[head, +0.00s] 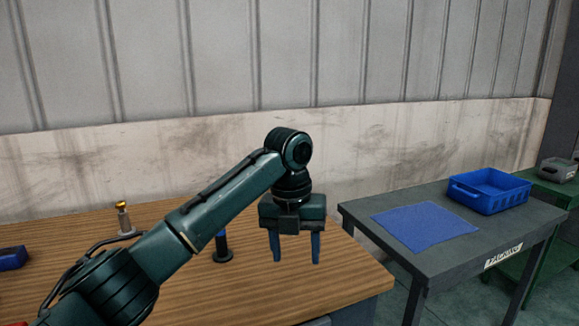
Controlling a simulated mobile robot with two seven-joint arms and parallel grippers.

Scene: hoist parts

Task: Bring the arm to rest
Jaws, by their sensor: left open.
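My left arm comes in from the lower left and reaches over the wooden table (340,275). My left gripper (295,260) points down above the table's right part, with its two blue-tipped fingers apart and nothing between them. My right gripper is not in the head view.
A brass-topped part (123,217) stands further left. A grey table (365,215) at right holds a blue mat (425,227) and blue crate (490,192).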

